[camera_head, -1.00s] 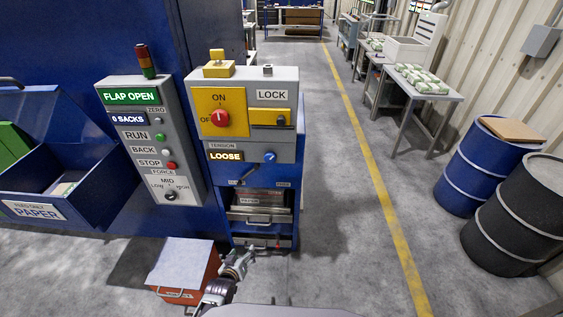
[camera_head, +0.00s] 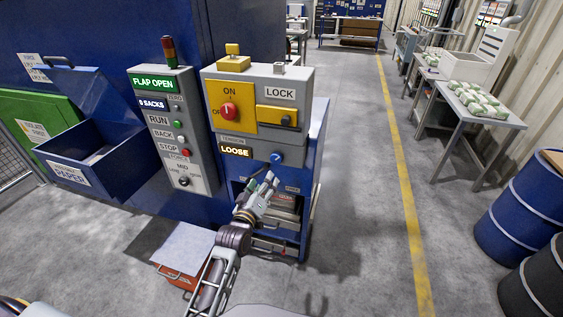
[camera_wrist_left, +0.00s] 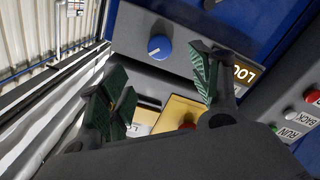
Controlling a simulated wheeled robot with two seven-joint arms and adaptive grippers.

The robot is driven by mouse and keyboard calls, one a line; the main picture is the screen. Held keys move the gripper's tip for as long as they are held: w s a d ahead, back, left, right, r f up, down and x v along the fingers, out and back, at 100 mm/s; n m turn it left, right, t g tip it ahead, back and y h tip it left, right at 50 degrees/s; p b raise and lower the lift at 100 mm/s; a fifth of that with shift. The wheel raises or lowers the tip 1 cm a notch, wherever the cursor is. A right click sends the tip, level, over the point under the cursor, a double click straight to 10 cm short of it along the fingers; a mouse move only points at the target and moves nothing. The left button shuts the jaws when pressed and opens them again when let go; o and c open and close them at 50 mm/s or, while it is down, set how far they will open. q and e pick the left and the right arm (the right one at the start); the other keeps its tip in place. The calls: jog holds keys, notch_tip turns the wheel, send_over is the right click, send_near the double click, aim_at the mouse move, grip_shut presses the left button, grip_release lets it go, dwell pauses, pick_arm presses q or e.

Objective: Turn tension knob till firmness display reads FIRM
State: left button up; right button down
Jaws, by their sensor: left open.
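The blue tension knob (camera_head: 276,158) sits on the grey control panel, right of the firmness display (camera_head: 236,151), which reads LOOSE. In the left wrist view the knob (camera_wrist_left: 160,47) lies ahead between the spread fingertips, apart from them. The display (camera_wrist_left: 240,73) is partly covered there by a finger. My left gripper (camera_head: 262,182) is open and empty, just below and slightly left of the knob in the head view. It also shows in the left wrist view (camera_wrist_left: 158,64) with green-padded fingers apart. My right gripper is not in view.
A yellow switch plate with a red knob (camera_head: 229,110) and a yellow LOCK latch (camera_head: 286,120) sit above the display. A button panel (camera_head: 172,131) stands to the left. A red box with a pale lid (camera_head: 184,245) is on the floor below. Floor right of the cabinet is clear.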

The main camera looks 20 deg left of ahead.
pick_arm(q)
jog(key=shift+a+r, duration=0.1)
jog(key=shift+r, duration=0.1)
jog(key=shift+w, duration=0.15)
send_near(275, 160)
jog(key=shift+w, duration=1.4)
jog(key=shift+w+r, duration=0.1)
jog(key=shift+w, duration=1.6)
jog(key=shift+w+b, duration=0.3)
jog(key=shift+w, duration=1.75)
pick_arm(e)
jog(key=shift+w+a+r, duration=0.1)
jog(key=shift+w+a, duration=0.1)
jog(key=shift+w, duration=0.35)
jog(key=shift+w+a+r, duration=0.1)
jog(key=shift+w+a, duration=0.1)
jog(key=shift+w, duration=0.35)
